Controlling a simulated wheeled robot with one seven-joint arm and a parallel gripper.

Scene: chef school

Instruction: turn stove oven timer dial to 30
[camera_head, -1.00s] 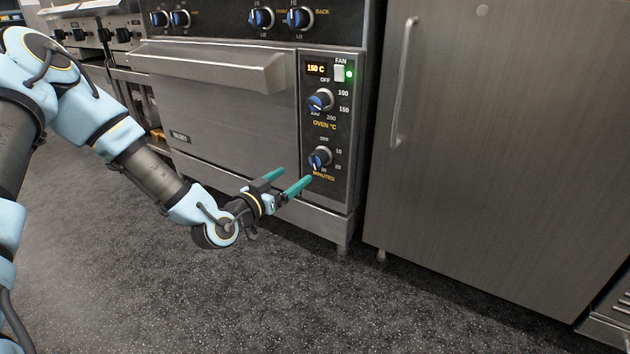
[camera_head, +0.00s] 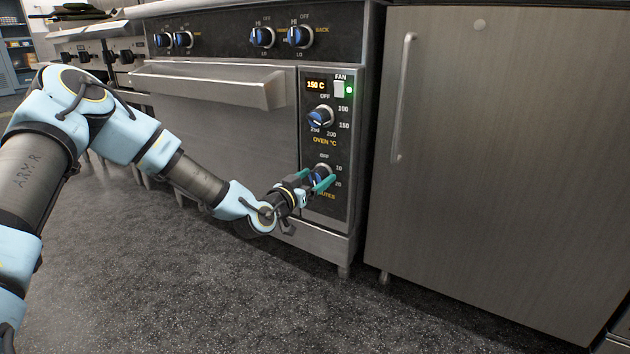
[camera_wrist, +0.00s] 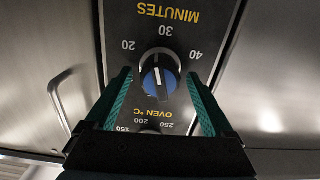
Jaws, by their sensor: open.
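The timer dial is a round knob with a blue-and-dark face, low on the oven's control panel (camera_head: 343,205). In the wrist view the timer dial (camera_wrist: 160,82) sits between my fingers, with the panel lettering upside down. Its white mark is at the top, toward the 30 under MINUTES. My gripper (camera_head: 316,178) is open, with one teal finger on each side of the dial. In the wrist view a small gap seems to show on both sides; contact is hard to judge. In the head view my gripper partly hides the dial and the MINUTES label.
The oven temperature dial (camera_head: 320,117) is just above, under a 150 C display (camera_head: 317,86) and a green light. The oven door handle (camera_head: 215,85) juts out on the left. A steel cabinet (camera_head: 490,150) stands close on the right. The floor in front is clear.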

